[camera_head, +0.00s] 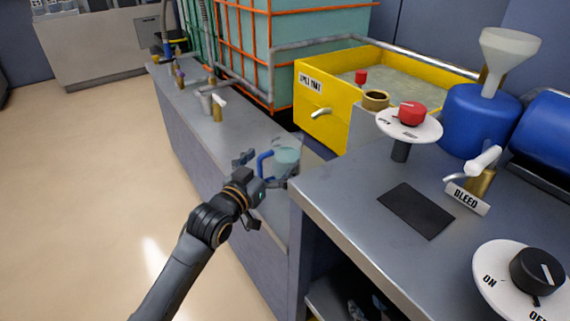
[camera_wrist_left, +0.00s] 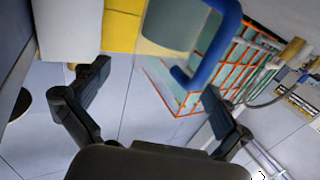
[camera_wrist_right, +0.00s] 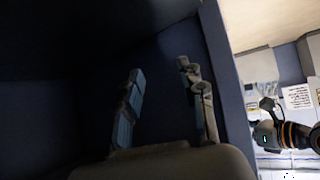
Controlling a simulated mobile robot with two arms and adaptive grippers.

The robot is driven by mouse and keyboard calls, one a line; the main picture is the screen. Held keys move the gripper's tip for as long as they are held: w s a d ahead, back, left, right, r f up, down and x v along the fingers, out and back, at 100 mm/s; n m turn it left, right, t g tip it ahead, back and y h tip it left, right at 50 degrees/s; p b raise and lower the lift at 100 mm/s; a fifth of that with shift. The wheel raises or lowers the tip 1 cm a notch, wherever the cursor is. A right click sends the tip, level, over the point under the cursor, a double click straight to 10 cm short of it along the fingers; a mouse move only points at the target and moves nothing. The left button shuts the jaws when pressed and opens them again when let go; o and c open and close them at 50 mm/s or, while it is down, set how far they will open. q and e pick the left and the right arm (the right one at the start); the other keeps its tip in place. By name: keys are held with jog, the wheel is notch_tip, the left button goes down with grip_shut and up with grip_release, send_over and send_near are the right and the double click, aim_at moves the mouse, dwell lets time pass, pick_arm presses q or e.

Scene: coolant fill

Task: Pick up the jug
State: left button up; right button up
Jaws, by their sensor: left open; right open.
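The jug (camera_head: 287,157) is clear with pale green liquid and a blue handle on its left side. It stands at the near end of the low grey bench in the head view. My left gripper (camera_head: 263,171) is open just in front of the handle, with its fingers apart. In the left wrist view the jug's blue handle (camera_wrist_left: 222,45) is beyond the open left fingers (camera_wrist_left: 158,80), not between them. My right gripper (camera_wrist_right: 158,72) is open and empty in a dark space in the right wrist view. I cannot make it out in the head view.
The grey counter (camera_head: 350,215) stands right of the jug, with a red-knob dial (camera_head: 410,115), a BLEED valve (camera_head: 478,178) and a blue container (camera_head: 470,118). A yellow tank (camera_head: 325,108) and an orange-caged tank (camera_head: 300,45) stand behind. Open floor (camera_head: 110,150) lies left.

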aim_at(278, 154)
pick_arm(q)
jog(key=b+x, duration=0.2)
jog(key=x, duration=0.2)
jog(key=shift+w+d+f, duration=0.15)
jog(key=shift+w+d, duration=0.05)
jog(key=shift+w, duration=0.1)
jog(key=shift+w+d, duration=0.15)
jog(key=shift+w, duration=0.05)
jog(key=c, duration=1.7)
pick_arm(e)
jog(key=w+a+r+t+y, duration=0.1)
jog(key=w+a+r+t, duration=0.1)
jog(key=w+r+t, duration=0.2)
notch_tip(278, 154, up, 3)
jog(key=shift+w+a+r+t+y, duration=0.1)
jog(key=shift+w+a+t+y, duration=0.05)
jog(key=shift+w+t+y, duration=0.3)
